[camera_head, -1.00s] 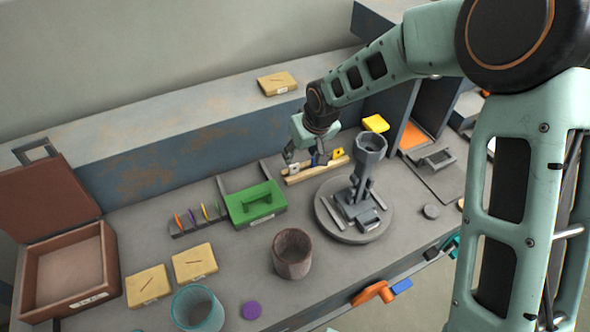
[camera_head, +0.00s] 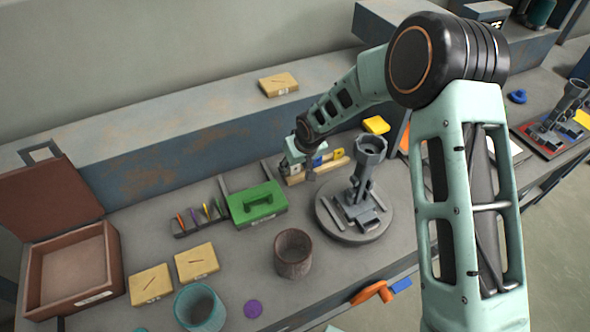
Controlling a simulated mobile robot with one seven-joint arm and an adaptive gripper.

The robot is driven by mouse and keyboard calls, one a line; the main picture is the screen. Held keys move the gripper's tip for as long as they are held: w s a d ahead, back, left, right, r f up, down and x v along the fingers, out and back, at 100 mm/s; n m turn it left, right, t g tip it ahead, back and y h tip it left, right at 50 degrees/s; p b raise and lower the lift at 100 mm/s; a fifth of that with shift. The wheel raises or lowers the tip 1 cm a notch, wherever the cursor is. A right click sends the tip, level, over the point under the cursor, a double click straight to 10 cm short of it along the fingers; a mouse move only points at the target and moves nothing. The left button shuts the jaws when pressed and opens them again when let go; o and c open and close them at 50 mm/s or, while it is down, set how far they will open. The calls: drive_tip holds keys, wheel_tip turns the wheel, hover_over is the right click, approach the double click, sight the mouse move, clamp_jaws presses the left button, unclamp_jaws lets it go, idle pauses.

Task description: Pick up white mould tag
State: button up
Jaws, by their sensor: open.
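A wooden tag rack (camera_head: 330,165) stands against the back ledge, just behind and right of the green box. A blue tag (camera_head: 317,160) and a yellow tag (camera_head: 338,154) show on it. The white mould tag appears to be at the rack's left end, but my gripper largely covers it and its edges are unclear. My gripper (camera_head: 299,171) is open, pointing down over the rack's left end. I cannot tell whether its fingers are around the white tag or touching it.
The green box (camera_head: 258,204) sits close to the left of my gripper. A round grey base (camera_head: 355,234) with a funnel-topped stand (camera_head: 369,150) stands to the right. A yellow block (camera_head: 376,125) is behind. A brown cup (camera_head: 293,254) stands in front.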

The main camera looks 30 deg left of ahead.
drive_tip(key=c, duration=0.9)
drive_tip(key=shift+r, duration=0.1)
